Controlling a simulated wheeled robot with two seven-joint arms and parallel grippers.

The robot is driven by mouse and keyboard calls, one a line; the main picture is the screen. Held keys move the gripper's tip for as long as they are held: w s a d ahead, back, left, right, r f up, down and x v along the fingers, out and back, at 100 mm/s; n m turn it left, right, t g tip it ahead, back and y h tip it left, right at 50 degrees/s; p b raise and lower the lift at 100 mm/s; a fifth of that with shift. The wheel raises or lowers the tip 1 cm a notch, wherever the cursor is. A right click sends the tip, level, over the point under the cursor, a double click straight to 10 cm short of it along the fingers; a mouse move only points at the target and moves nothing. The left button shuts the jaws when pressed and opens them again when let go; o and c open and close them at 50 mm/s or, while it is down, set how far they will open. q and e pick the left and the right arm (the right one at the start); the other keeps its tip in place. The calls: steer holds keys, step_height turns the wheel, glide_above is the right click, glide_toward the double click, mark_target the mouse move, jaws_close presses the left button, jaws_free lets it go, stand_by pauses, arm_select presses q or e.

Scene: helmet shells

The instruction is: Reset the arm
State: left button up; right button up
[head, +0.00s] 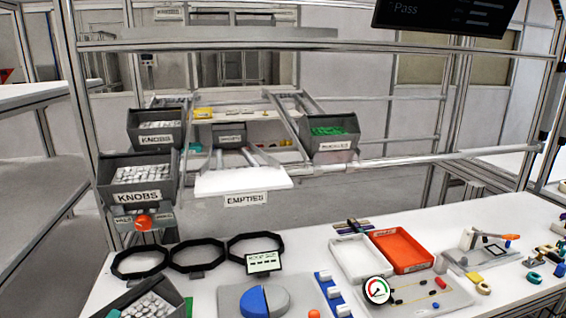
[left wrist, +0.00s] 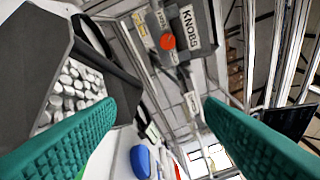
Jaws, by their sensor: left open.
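My left gripper (left wrist: 160,108) shows in the left wrist view as two teal ribbed fingers set wide apart, with nothing between them. The left finger passes in front of a dark bin of pale knobs (left wrist: 72,92); whether it touches the bin I cannot tell. In the head view, a similar bin of knobs (head: 148,306) stands at the lower left edge of the table, and I cannot make out my left gripper there. My right gripper is in neither view.
A rack holds a KNOBS bin (head: 141,174), another above it, and a bin of green parts (head: 330,133). On the white table (head: 330,215) are black ring holders (head: 200,257), a blue-and-grey disc (head: 253,301), a white tray (head: 360,258) and an orange tray (head: 402,251). An orange-red knob (head: 143,222) is below the rack bins.

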arm_select(q)
steer(key=s+d+f+m+g+h, duration=0.2)
steer(key=s+d+f+m+g, duration=0.2)
steer(key=d+f+m, duration=0.3)
steer(key=s+d+f+m+g+y, duration=0.1)
steer(key=s+d+f+m+g, duration=0.1)
steer(key=s+f+g, duration=0.3)
steer(key=s+d+f+m+g+y, duration=0.1)
steer(key=s+d+m+g, duration=0.15)
steer(key=s, duration=0.45)
steer(key=s+d+f+m+g+y, duration=0.1)
steer(key=s+d+f+m+g, duration=0.15)
steer(key=s, duration=0.35)
step_height(320, 180, down, 28)
steer(key=s+a+g, duration=0.1)
steer(key=s+g, duration=0.1)
steer(key=s+a+f+g, duration=0.1)
steer(key=s+a+f, duration=0.2)
steer(key=s+f, duration=1.1)
steer(key=shift+s+f+m+y, duration=0.3)
steer(key=shift+s+f+m, duration=0.1)
steer(key=shift+s, duration=0.5)
